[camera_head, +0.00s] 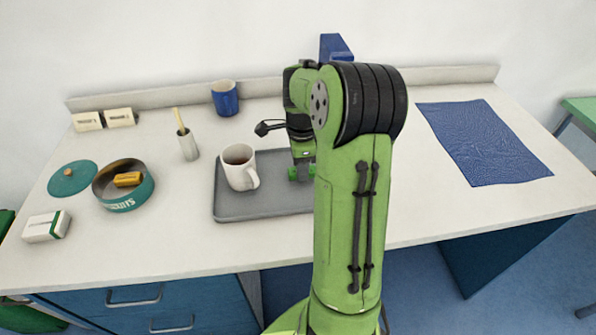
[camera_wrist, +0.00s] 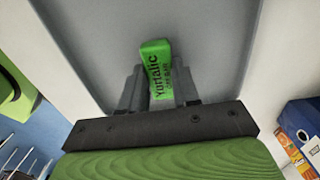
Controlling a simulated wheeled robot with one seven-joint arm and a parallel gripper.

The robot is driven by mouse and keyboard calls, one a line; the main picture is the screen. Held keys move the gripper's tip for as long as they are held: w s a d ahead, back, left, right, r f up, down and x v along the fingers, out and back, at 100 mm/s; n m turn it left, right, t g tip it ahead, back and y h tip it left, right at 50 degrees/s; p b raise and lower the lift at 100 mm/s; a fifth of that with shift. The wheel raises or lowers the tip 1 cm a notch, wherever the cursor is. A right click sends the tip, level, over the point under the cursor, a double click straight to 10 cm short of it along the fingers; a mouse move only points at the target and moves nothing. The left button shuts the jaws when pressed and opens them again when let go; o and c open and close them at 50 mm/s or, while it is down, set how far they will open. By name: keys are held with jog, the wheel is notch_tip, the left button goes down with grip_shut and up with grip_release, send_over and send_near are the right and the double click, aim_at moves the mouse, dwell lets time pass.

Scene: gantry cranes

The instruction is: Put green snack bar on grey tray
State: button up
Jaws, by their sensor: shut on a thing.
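The green snack bar (camera_wrist: 157,72) is between the two fingers of my gripper (camera_wrist: 160,88) in the wrist view, with its printed face toward the camera. The gripper is shut on it. The grey tray (camera_wrist: 215,35) fills the view behind the bar. In the head view the grey tray (camera_head: 232,207) lies on the table, and my gripper (camera_head: 301,173) is over its right part. My arm hides the tray's right end. I cannot tell whether the bar touches the tray.
A white mug (camera_head: 240,170) of dark drink stands on the tray's left part. Left of the tray are a grey cup (camera_head: 188,145) and a teal tin (camera_head: 125,200) with an orange bar. A blue cup (camera_head: 225,99) stands behind. A blue cloth (camera_head: 485,145) lies right.

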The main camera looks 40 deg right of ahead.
jog(key=shift+f, duration=0.4)
jog(key=shift+f, duration=0.2)
jog(key=o, duration=1)
jog(key=shift+r, duration=0.1)
